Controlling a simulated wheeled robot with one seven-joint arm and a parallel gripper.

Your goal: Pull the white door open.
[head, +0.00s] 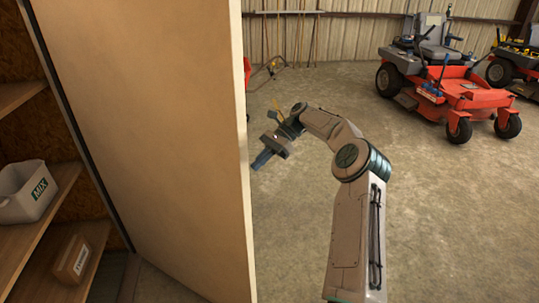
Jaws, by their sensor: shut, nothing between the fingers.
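The white door (150,130) fills the left-centre of the head view, looking cream in this light. It stands open at an angle, with cabinet shelves showing to its left. My gripper (261,160) is just right of the door's right edge in the picture. Its blue fingers are shut, point down and left toward that edge, and hold nothing. I cannot tell whether the fingertips touch the door. No handle shows on the visible face of the door, and its other face is hidden.
Wooden shelves at left hold a white bin marked MIX (28,191) and a cardboard box (72,258). A red mower (462,95) stands at the back right, with another at the far right edge. The concrete floor (450,220) at right is clear.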

